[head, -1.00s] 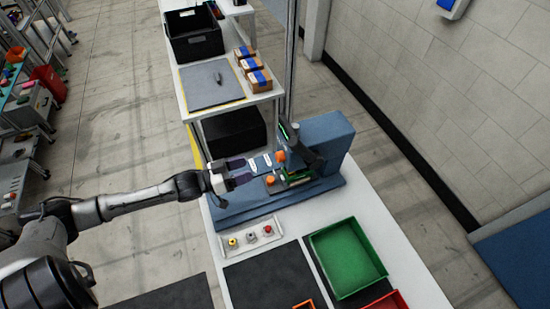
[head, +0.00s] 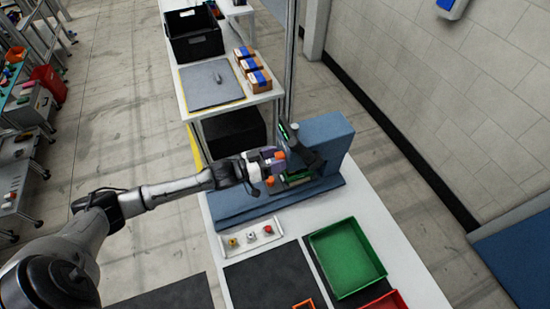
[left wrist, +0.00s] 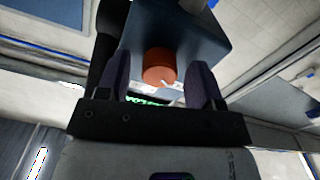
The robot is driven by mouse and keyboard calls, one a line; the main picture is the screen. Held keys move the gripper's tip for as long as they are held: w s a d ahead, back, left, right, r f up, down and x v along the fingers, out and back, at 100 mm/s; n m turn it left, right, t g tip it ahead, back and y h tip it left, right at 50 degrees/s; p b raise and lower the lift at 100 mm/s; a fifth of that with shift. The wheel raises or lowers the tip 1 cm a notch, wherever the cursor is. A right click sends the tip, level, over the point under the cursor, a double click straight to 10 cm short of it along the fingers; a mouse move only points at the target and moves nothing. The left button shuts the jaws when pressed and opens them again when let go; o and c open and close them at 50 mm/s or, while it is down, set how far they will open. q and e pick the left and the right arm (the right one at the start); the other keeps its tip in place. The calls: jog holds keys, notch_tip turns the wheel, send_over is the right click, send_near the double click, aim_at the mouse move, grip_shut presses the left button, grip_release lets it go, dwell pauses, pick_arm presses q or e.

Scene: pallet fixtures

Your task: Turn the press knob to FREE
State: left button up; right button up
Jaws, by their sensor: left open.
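The blue press (head: 326,145) stands on the white bench, with a dark, tilted head part (head: 305,148) at its front. An orange knob (head: 280,155) shows on the press side facing my left arm, and a second orange part (head: 270,181) sits lower. My left gripper (head: 274,160) is open at the upper orange knob. In the left wrist view an orange round knob (left wrist: 159,66) lies between the two purple fingers, with visible gaps at both sides. A small white mark shows at its lower edge. The knob's labels cannot be read. My right gripper is out of view.
A white button panel (head: 251,238) lies in front of the press. A green tray (head: 347,258) and dark mats (head: 270,282) are nearer. Behind the press, a table holds a black crate (head: 193,38) and several boxes (head: 252,66).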

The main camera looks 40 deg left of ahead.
pick_arm(q)
jog(key=c, duration=0.9)
jog(key=m, duration=0.2)
jog(key=shift+m+p, duration=0.3)
jog(key=shift+p, duration=0.1)
jog(key=m, duration=0.3)
jog(key=shift+m+p, duration=0.3)
jog(key=m, duration=0.5)
jog(key=shift+a, duration=0.1)
jog(key=shift+m, duration=0.5)
